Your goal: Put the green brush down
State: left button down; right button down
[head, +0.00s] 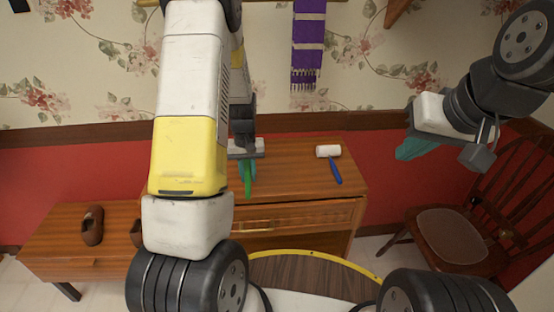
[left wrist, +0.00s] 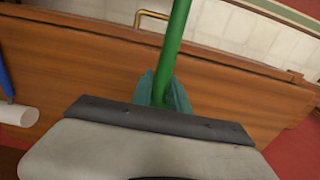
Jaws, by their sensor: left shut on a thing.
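The green brush (head: 248,186) is in my left gripper (head: 246,167), over the front part of the wooden cabinet top (head: 287,160). In the left wrist view its green handle (left wrist: 176,42) runs up between the teal fingers of my left gripper (left wrist: 165,92), which are shut on it. The brush's head is hidden, and I cannot tell whether the brush touches the wood. My right gripper (head: 416,148) is raised at the right, away from the cabinet, with teal fingers; its opening is unclear.
A paint roller with a white head (head: 328,151) and blue handle (head: 336,173) lies right of the brush on the cabinet. Bare wood lies between them. A lower bench (head: 60,232) holds a brown shoe (head: 92,226). A wooden chair (head: 452,237) stands right.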

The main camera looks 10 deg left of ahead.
pick_arm(q)
send_over(268, 180)
jog(key=shift+s+f, duration=0.1)
jog(key=shift+f, duration=0.25)
jog(key=shift+d+f, duration=0.1)
jog(key=shift+f, duration=0.25)
notch_tip(268, 180, down, 3)
jog(key=shift+r, duration=0.1)
jog(key=shift+f, duration=0.2)
